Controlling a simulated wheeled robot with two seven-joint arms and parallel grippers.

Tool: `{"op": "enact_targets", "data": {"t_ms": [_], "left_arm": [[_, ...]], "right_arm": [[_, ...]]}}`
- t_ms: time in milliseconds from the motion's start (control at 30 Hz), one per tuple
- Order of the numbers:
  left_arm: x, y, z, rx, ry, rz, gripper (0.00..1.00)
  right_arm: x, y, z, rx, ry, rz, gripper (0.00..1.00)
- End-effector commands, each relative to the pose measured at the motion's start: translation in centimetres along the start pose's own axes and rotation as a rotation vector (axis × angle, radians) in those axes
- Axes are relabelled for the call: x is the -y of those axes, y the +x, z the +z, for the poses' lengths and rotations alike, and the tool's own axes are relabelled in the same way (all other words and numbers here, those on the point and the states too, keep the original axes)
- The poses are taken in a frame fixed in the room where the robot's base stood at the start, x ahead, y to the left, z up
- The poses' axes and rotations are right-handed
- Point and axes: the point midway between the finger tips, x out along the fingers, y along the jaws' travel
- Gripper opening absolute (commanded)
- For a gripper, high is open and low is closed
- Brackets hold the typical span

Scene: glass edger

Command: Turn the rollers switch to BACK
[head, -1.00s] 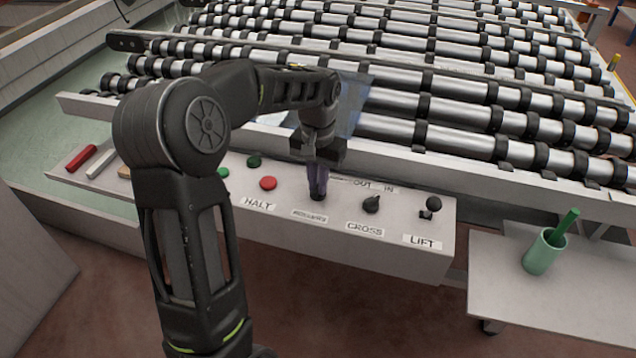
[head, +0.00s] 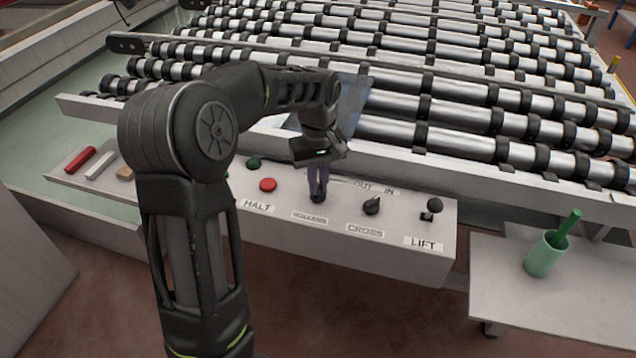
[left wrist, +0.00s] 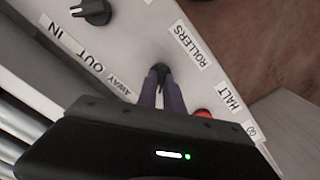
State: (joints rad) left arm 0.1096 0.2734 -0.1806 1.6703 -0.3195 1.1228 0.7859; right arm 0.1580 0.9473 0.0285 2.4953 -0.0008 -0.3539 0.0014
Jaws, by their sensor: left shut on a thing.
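The rollers switch (head: 318,198) is a small black knob on the white control panel (head: 410,245), above the ROLLERS label (head: 310,218). My left gripper (head: 318,190) comes down on it from above, its fingers shut on the knob. In the left wrist view the fingertips (left wrist: 160,78) close around the dark knob (left wrist: 160,68), with the ROLLERS label (left wrist: 192,44) beside it. A word ending in AWAY shows by the fingers; the BACK mark cannot be read. My right gripper is not in view.
The CROSS knob (head: 371,206) and LIFT switch (head: 432,209) stand to the right. The red HALT button (head: 268,185) and a green button (head: 253,164) are to the left. The roller bed (head: 450,125) rises behind; a green cup (head: 546,256) stands on a side table.

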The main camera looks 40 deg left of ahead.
Motion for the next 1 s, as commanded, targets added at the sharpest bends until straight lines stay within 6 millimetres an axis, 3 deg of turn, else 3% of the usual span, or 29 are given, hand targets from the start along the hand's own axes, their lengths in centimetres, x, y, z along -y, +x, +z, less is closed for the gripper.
{"op": "enact_targets", "data": {"t_ms": [467, 500, 767, 1000], "left_arm": [[-0.02, -0.05, -0.05, -0.002, -0.025, 0.001, 0.00], [-0.02, -0.05, -0.05, -0.002, -0.025, 0.001, 0.12], [-0.01, -0.02, -0.03, -0.001, -0.024, 0.001, 0.33], [-0.01, -0.04, -0.01, -0.001, -0.023, 0.000, 0.33]], "right_arm": [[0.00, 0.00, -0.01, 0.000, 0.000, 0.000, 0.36], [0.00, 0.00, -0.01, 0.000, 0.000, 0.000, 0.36], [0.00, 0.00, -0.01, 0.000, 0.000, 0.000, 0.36], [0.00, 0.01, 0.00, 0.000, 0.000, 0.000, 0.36]]}}
